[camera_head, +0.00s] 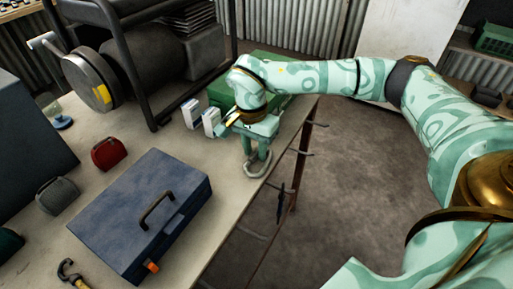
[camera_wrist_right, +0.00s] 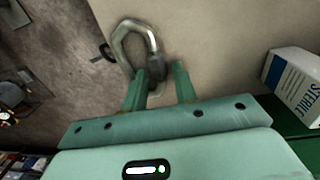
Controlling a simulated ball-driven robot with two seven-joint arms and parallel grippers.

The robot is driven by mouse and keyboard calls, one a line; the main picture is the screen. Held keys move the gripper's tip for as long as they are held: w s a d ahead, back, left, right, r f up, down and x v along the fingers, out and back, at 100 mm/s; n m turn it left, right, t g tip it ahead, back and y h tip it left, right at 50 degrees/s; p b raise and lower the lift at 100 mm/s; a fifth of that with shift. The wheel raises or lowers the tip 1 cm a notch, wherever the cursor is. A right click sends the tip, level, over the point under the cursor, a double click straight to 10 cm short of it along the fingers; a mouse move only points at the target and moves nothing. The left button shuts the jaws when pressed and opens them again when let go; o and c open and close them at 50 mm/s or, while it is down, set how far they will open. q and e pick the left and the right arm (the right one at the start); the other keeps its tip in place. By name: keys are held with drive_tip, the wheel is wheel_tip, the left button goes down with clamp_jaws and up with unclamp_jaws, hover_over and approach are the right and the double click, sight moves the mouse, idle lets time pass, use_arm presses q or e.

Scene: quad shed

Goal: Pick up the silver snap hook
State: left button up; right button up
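The silver snap hook (camera_head: 258,168) lies on the workbench near its right edge. In the right wrist view the hook (camera_wrist_right: 127,33) shows as a metal loop beyond the fingertips, its near end between them. My right gripper (camera_head: 256,156) points down over the hook. In the wrist view its two green fingers (camera_wrist_right: 160,70) stand apart with a gap. The left finger looks close to the hook's near end; contact cannot be told. My left gripper is not in view.
A blue toolbox (camera_head: 125,205) stands in front on the workbench (camera_head: 215,240). White boxes (camera_head: 201,117) and a green case (camera_head: 225,90) are close behind the gripper. A generator in a black frame (camera_head: 125,70) stands back left. The bench edge is just right of the hook.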

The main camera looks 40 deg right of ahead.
clamp_jaws()
drive_tip(key=shift+r, duration=0.1)
